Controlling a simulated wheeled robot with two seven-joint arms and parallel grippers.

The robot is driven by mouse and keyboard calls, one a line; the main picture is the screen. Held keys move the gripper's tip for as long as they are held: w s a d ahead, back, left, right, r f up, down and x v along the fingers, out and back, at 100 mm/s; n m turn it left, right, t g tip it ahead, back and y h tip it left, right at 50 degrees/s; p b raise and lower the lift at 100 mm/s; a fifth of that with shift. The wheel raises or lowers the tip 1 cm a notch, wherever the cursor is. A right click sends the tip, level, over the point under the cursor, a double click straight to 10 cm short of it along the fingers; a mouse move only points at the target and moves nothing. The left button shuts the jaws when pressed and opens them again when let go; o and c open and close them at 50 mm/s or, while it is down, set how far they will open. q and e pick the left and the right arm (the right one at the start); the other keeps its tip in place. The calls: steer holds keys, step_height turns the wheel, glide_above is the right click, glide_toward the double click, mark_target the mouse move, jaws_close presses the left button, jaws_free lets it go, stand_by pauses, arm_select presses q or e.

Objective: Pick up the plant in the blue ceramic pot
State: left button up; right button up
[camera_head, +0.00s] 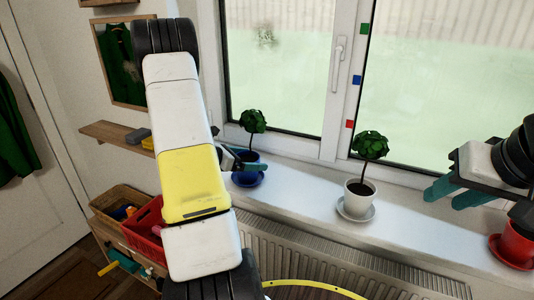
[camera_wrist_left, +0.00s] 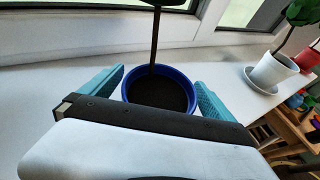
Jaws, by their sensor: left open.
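The plant in the blue pot stands upright on the windowsill in the head view, with its round green crown (camera_head: 253,121) above and the blue saucer (camera_head: 247,179) below. My left arm partly hides its pot. In the left wrist view the blue pot (camera_wrist_left: 190,76) holds dark soil and a thin stem. My left gripper (camera_wrist_left: 160,90) is open, with one teal finger on each side of the pot. I cannot tell whether the fingers touch it. My right gripper (camera_head: 452,190) is at the right of the head view, above the sill, with its teal fingers visible.
A plant in a white pot (camera_head: 358,205) stands on the sill (camera_head: 305,188) to the right. A red pot (camera_head: 516,245) is at the far right. A red basket (camera_head: 146,232) and a brown basket (camera_head: 117,202) stand at the left. The window (camera_head: 280,70) is behind.

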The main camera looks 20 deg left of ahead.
arm_select(q)
steer(key=c, duration=2)
steer(key=shift+c, duration=0.3)
steer(key=shift+r, duration=0.2)
